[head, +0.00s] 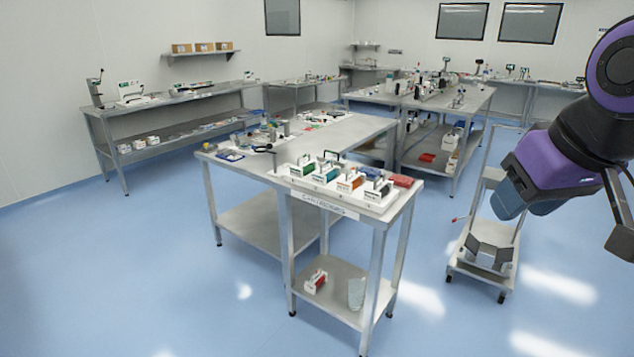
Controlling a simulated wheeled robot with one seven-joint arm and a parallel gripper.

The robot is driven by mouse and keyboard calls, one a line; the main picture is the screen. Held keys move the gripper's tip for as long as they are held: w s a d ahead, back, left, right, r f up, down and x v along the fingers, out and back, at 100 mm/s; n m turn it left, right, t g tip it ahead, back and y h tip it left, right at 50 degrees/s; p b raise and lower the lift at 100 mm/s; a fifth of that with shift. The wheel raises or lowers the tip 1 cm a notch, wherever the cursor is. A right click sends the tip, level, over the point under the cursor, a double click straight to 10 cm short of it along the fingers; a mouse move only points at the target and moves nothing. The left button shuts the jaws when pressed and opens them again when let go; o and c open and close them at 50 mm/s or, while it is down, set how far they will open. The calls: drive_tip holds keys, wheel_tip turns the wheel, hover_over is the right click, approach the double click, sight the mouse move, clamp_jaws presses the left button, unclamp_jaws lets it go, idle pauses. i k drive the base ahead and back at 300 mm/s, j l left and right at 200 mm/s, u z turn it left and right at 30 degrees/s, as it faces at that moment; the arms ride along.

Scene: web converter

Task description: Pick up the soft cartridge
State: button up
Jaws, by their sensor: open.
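Several cartridges with dark carry handles stand in a white rack (372,206) on the near end of the steel table. They include a green cartridge (304,169), a blue cartridge (326,172), an orange cartridge (350,183) and a dark cartridge (377,188). Their labels are too small to read, so I cannot tell which is the soft one. Another cartridge, red and white (316,281), sits on the lower shelf below. My purple arm shows at the right, well apart from the rack.
The rack's steel table (368,131) carries small items at its left and back. A clear container (356,293) stands on its lower shelf. A wheeled cart (482,276) stands to its right. The blue floor in front and to the left is clear.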

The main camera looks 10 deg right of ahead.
sight(355, 180)
drive_tip(key=i+j+z, duration=0.1)
drive_tip(key=i+z, duration=0.3)
drive_tip(key=i, duration=1.45)
